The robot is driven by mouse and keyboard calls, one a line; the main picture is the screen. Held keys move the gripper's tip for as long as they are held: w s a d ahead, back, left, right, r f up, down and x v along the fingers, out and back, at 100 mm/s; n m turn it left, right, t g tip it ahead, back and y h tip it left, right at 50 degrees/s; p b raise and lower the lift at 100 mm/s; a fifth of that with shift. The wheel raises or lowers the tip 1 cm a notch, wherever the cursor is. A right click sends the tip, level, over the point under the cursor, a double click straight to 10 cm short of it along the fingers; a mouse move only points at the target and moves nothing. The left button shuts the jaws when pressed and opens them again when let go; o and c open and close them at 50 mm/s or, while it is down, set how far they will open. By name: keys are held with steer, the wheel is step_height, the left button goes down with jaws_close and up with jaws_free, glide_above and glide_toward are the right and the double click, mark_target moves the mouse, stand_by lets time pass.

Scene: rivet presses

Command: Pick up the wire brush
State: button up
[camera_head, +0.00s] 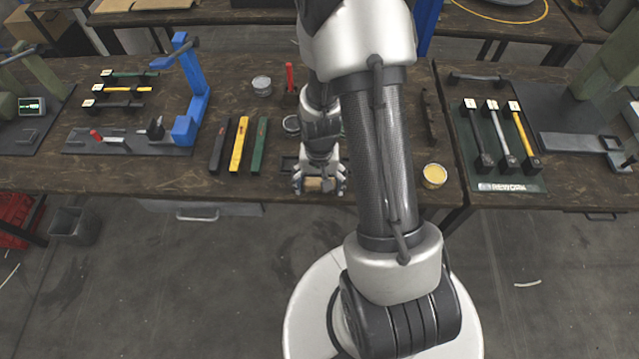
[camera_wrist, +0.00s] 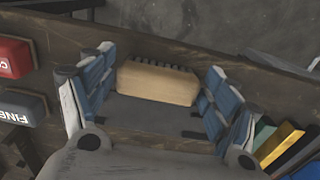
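The wire brush has a tan wooden block and a row of dark bristles. In the wrist view, the brush (camera_wrist: 158,82) lies between the two fingers of my gripper (camera_wrist: 160,95). The fingers stand apart at its two ends, with small gaps showing, and do not look closed on it. In the head view, my gripper (camera_head: 320,187) is low at the front edge of the workbench (camera_head: 390,180). A bit of the brush (camera_head: 314,184) shows between its fingers, and the rest is hidden by the gripper. Whether the brush rests on the bench surface is hard to tell.
Black, yellow (camera_head: 240,144) and green bars lie left of my gripper. A blue press (camera_head: 190,105) stands further left. A yellow-topped tin (camera_head: 434,176) is to the right. In the wrist view, red (camera_wrist: 14,57) and grey (camera_wrist: 22,106) boxes sit beside the left finger.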

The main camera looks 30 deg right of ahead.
steer(key=c, duration=0.8)
steer(key=shift+o, duration=0.2)
step_height(320, 180, up, 20)
steer(key=p, duration=0.6)
steer(key=shift+p, duration=0.35)
steer(key=o, duration=0.6)
steer(key=shift+c, duration=0.2)
steer(key=c, duration=0.4)
steer(key=shift+o, duration=0.2)
